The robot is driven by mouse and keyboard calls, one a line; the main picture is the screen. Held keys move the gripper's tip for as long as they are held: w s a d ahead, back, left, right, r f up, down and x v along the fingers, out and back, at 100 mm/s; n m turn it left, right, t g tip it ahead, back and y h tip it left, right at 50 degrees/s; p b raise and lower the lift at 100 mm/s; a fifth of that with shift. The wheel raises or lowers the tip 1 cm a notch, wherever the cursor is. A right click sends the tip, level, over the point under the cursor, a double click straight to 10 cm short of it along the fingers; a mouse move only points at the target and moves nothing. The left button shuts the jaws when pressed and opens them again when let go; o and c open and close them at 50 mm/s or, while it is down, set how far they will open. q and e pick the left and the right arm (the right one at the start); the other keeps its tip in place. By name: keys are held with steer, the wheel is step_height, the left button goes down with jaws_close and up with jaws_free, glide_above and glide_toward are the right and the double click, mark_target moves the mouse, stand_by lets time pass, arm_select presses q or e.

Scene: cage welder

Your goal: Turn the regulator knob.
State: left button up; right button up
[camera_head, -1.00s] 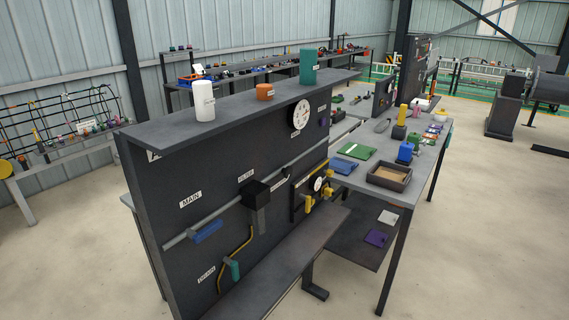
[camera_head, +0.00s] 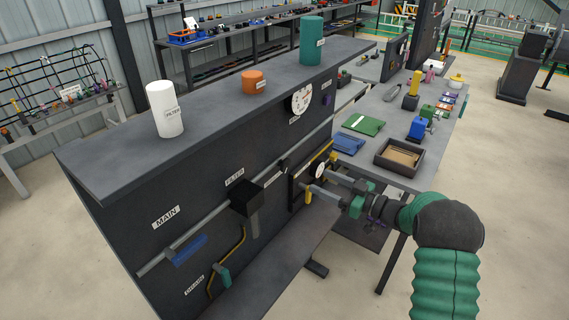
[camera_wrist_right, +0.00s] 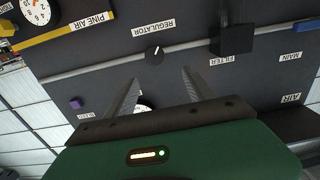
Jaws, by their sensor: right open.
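The regulator knob (camera_wrist_right: 154,53) is a small, round black knob with a white pointer mark, on the dark panel beside the REGULATOR label (camera_wrist_right: 153,27) in the right wrist view. I cannot make it out clearly in the head view. My right gripper (camera_wrist_right: 160,77) is open and empty, its two fingers pointing at the panel, with the knob just beyond and between the fingertips in that view. I cannot tell the gap to the panel. In the head view the right gripper (camera_head: 318,181) reaches the panel's right part from the right. My left gripper is not in view.
A grey pipe (camera_head: 215,225) runs along the panel (camera_head: 130,220) through a black filter block (camera_head: 246,198). White, orange and green cylinders stand on the top shelf. A bench with a tray (camera_head: 399,158) stands right.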

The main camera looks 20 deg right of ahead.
glide_toward(288, 166)
steer(key=a, duration=0.2)
steer(key=w, duration=0.1)
steer(key=w+a+p, duration=0.1)
steer(key=w, duration=0.3)
steer(key=shift+w+a+r, duration=0.1)
steer(key=shift+a+r, duration=0.05)
steer(key=shift+a, duration=0.15)
steer(key=shift+w+a+p, duration=0.2)
steer(key=shift+w+p, duration=0.1)
steer(key=shift+w, duration=0.05)
steer(key=shift+w+a+r, duration=0.1)
steer(key=shift+w+a, duration=0.1)
steer(key=shift+a, duration=0.25)
steer(key=shift+w+a, duration=0.1)
steer(key=shift+a, duration=0.25)
steer(key=c, duration=0.5)
steer(key=shift+d, duration=0.2)
steer(key=c, duration=0.8)
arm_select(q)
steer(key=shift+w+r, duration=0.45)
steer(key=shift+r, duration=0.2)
